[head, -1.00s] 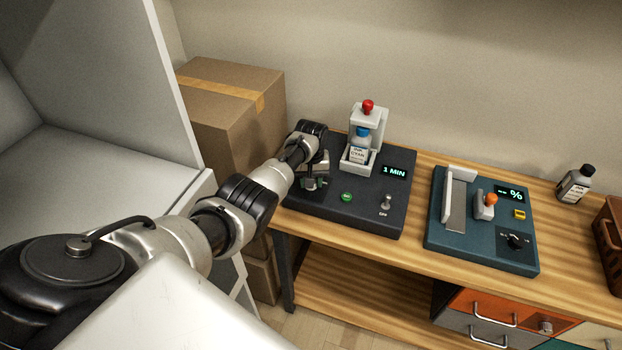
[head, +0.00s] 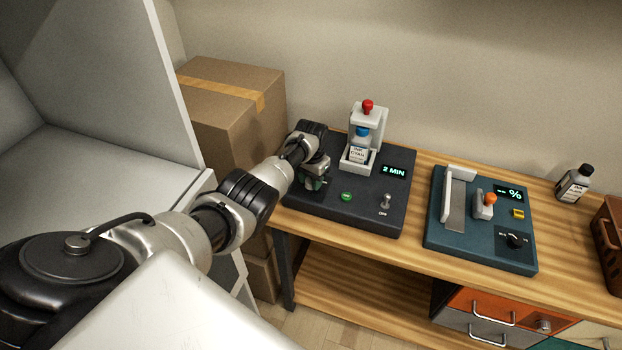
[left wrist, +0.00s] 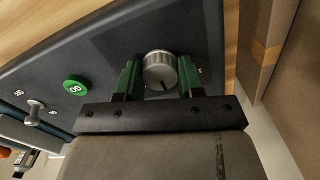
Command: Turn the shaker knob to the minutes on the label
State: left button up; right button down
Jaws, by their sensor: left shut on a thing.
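The shaker (head: 365,207) is a dark box on the bench, with a clamp (head: 362,140) holding a bottle labelled CYAN (head: 357,155). Its display (head: 394,170) reads 2 MIN. My left gripper (head: 314,182) is at the shaker's left side. In the left wrist view the silver ribbed knob (left wrist: 160,70) sits between the green fingers of my left gripper (left wrist: 158,80), which is shut on it. In the head view the knob is hidden by the gripper. The print on the label is too small to read minutes from. My right gripper is not in view.
A green button (head: 347,196) and a toggle switch (head: 385,203) are on the shaker's front. A teal device (head: 470,238) with a % display stands to the right. Cardboard boxes (head: 225,125) stand to the left. A dark bottle (head: 574,184) stands at the far right.

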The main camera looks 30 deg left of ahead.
aim_at(311, 180)
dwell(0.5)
pick_arm(q)
jog(key=o, duration=0.9)
jog(key=shift+r, duration=0.55)
notch_tip(311, 180, up, 10)
jog(key=shift+f+p, duration=0.15)
jog(key=shift+p, duration=0.25)
